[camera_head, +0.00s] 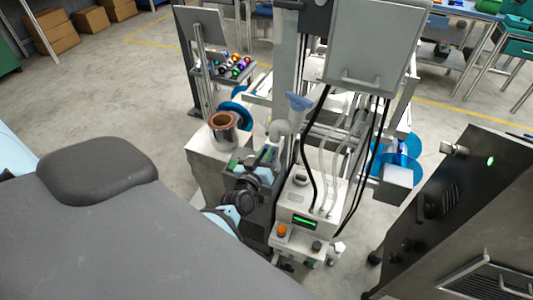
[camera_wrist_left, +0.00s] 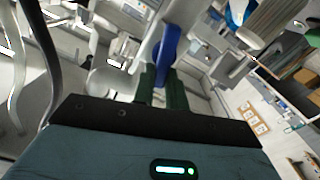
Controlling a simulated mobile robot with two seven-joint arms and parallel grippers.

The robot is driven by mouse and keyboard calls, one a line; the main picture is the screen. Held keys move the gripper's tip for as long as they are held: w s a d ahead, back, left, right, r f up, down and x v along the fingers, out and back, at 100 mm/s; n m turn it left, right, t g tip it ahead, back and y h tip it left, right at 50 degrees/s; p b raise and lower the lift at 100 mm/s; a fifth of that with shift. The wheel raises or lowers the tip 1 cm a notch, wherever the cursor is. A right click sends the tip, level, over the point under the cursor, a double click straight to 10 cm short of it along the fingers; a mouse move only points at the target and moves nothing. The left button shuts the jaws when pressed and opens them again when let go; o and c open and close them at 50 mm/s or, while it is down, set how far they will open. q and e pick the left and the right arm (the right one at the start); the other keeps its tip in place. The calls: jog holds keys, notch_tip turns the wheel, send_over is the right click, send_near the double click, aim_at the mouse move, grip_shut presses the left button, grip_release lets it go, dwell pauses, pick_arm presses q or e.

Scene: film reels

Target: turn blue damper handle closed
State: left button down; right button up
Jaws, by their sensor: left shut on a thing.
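The blue damper handle (camera_wrist_left: 168,42) is a narrow blue lever in the left wrist view, slanting up beside white pipework. My left gripper (camera_wrist_left: 162,82) has its two dark green fingers on the handle's near end, one on each side, and is shut on it. In the head view my left gripper (camera_head: 264,156) is beside a white elbow pipe (camera_head: 281,130). A pale blue flared piece (camera_head: 298,102) stands above this pipe; I cannot tell whether it is part of the handle. The fingers hide the handle's gripped end. My right gripper is not in view.
A copper-coloured roll (camera_head: 222,121) stands on a white box left of my gripper. A white control box (camera_head: 305,205) with a green display and black cables is close on the right. A dark cabinet (camera_head: 460,210) stands farther right. Open floor lies at the upper left.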

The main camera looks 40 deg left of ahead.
pick_arm(q)
jog(key=f+n+b, duration=0.1)
jog(key=n, duration=0.3)
jog(key=f+n+b, duration=0.1)
jog(key=n, duration=0.4)
jog(key=f+n, duration=0.1)
jog(key=n, duration=0.4)
jog(key=shift+s+a+b, duration=0.3)
jog(key=shift+b, duration=0.1)
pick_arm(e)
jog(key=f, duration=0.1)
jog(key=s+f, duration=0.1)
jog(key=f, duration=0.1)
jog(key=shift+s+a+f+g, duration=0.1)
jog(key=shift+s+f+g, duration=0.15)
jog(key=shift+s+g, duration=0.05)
pick_arm(q)
jog(key=shift+n, duration=0.3)
jog(key=c, duration=1.6)
grip_release()
jog(key=shift+o, duration=0.8)
jog(key=shift+r, duration=0.15)
jog(key=shift+w+r, duration=0.1)
jog(key=shift+r, duration=0.05)
jog(key=v, duration=0.7)
jog(key=shift+s, duration=0.4)
